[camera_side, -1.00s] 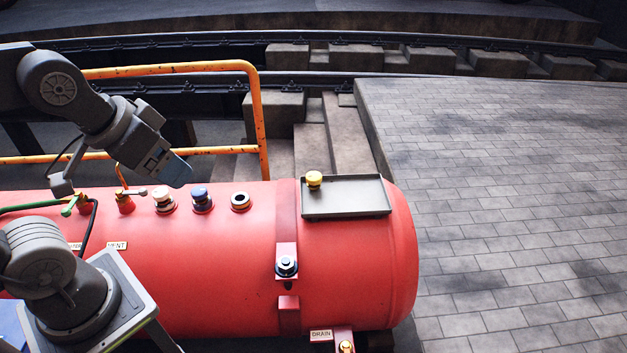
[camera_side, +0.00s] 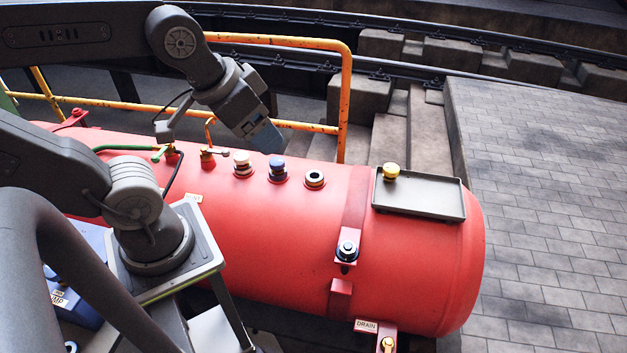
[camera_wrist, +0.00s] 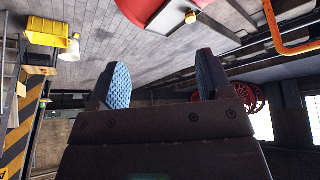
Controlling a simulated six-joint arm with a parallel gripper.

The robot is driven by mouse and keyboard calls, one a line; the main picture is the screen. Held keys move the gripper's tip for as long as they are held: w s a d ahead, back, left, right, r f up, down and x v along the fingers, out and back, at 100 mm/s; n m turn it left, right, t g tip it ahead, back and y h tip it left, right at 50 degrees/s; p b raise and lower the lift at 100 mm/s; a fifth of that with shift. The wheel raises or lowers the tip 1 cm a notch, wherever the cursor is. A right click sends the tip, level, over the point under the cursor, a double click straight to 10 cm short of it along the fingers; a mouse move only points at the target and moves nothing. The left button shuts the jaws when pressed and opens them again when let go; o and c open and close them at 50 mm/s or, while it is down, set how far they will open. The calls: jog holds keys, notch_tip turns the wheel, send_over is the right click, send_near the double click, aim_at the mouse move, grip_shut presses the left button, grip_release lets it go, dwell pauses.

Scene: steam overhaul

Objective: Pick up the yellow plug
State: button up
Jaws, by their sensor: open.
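The yellow plug (camera_side: 391,171) stands on the left end of a shallow grey tray (camera_side: 437,208) on top of the red tank (camera_side: 300,240), near its right end.
An orange handrail (camera_side: 345,95) runs behind the tank. Valves with handles (camera_side: 207,157) stand left of the plugs. Paving lies clear at right.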

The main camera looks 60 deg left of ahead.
jog(key=shift+o, duration=0.4)
jog(key=shift+o, duration=0.5)
jog(key=n+g+y, duration=0.2)
jog(key=n+y, duration=0.1)
jog(key=n, duration=0.4)
send_over(391, 168)
jog(key=s+d, duration=0.4)
jog(key=s, duration=0.3)
notch_tip(391, 168, down, 17)
jog(key=shift+n, duration=0.3)
jog(key=x, duration=1.1)
jog(key=d+x, duration=0.1)
jog(key=x, duration=0.4)
jog(key=shift+w+a+f, duration=0.1)
jog(key=shift+f, duration=0.2)
jog(key=shift+w+d+x, duration=0.15)
jog(key=shift+x, duration=1.4)
jog(key=shift+w+d+x, duration=0.1)
jog(key=shift+x, duration=1.45)
jog(key=shift+d, duration=0.1)
